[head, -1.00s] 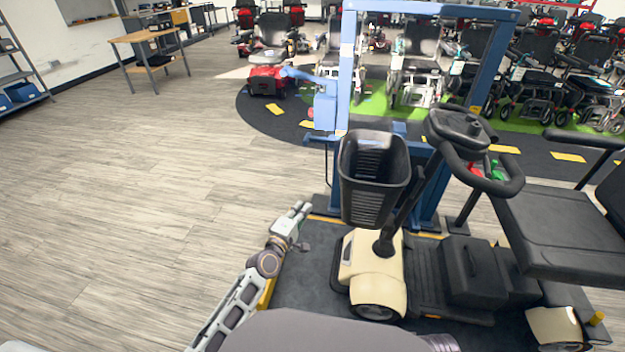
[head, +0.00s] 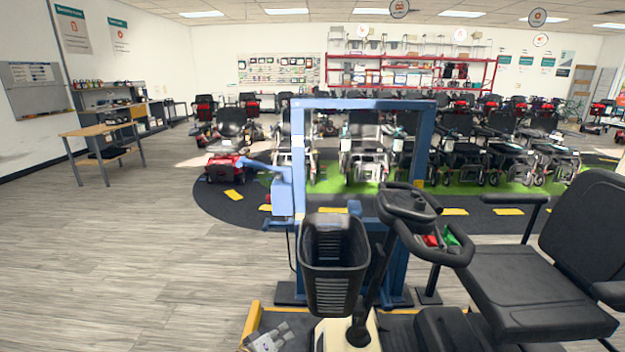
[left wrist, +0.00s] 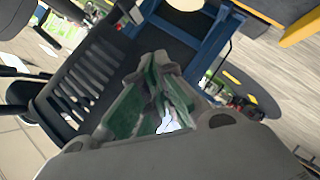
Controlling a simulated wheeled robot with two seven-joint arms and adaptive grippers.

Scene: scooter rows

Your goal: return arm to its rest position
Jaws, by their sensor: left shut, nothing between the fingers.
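My left gripper (head: 270,338) shows at the bottom edge of the head view, left of the cream scooter front (head: 347,335) and below the black basket (head: 334,262). It is shut and empty. In the left wrist view its fingers (left wrist: 163,95) come together with nothing between them, and the basket (left wrist: 85,92) is beyond them to the left. Most of my left arm is out of the head view. My right gripper is in neither view.
A blue frame (head: 300,165) stands behind the scooter's handlebar (head: 408,208). A black seat (head: 525,290) is at the right. A wooden table (head: 100,130) stands far left. Rows of scooters and wheelchairs (head: 365,150) line the back. The floor (head: 120,250) at left is clear.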

